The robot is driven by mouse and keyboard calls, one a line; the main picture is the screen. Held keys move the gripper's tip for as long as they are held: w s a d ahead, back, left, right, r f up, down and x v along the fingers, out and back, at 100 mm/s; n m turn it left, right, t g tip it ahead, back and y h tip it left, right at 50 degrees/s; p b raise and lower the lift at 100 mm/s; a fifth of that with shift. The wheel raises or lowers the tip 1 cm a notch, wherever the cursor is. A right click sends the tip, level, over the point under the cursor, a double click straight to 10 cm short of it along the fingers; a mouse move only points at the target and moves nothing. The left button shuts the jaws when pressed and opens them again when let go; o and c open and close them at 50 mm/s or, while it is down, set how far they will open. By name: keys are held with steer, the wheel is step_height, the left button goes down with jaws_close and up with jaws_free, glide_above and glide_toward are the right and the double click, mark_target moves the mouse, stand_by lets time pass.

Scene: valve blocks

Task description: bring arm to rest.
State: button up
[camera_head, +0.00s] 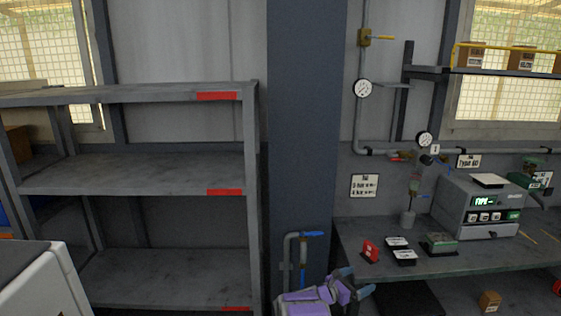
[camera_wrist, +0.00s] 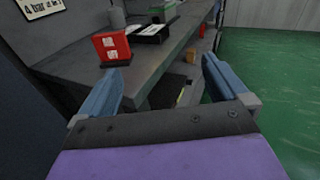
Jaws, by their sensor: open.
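My gripper (camera_head: 354,283) shows at the bottom of the head view, in front of the blue-grey column and left of the workbench. Its purple body and blue fingers are visible. In the wrist view my gripper (camera_wrist: 170,88) is open, with its two blue fingers spread wide and nothing between them. The workbench (camera_wrist: 160,81) edge lies beyond the fingers. A red block with white markings (camera_wrist: 111,46) stands on the bench just past the left finger, apart from it.
A grey shelf rack (camera_head: 130,172) stands left of the column (camera_head: 305,130). The workbench (camera_head: 440,264) holds a grey device (camera_head: 480,205) and several small blocks. A pipe with a blue handle (camera_head: 312,234) rises beside my gripper. Green floor (camera_wrist: 270,80) is free at the right.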

steer(key=w+a+r+n+t+y, duration=0.5)
steer(key=w+a+r+n+y, duration=0.1)
steer(key=a+r+n+y, duration=0.55)
steer(key=s+a+r+n+g+y, duration=0.3)
steer(key=s+a+r+n+y, duration=0.4)
steer(key=s+a+n, duration=0.7)
steer(key=s+d+r+n+g, duration=0.15)
steer(key=s+n+g, duration=0.35)
steer(key=s+n, duration=1)
steer(key=s+d+n+g+h, duration=0.1)
steer(key=s+d, duration=0.3)
steer(key=s, duration=0.8)
steer(key=s+d+f+n+g+h, duration=0.1)
steer(key=s+d+n+g, duration=0.2)
steer(key=s, duration=0.8)
steer(key=s+d+f+n+g+h, duration=0.1)
steer(key=s+d+n+g, duration=0.2)
steer(key=s, duration=0.9)
steer(key=shift+s+d+f, duration=0.2)
steer(key=shift+s+d, duration=0.1)
steer(key=shift+d, duration=0.55)
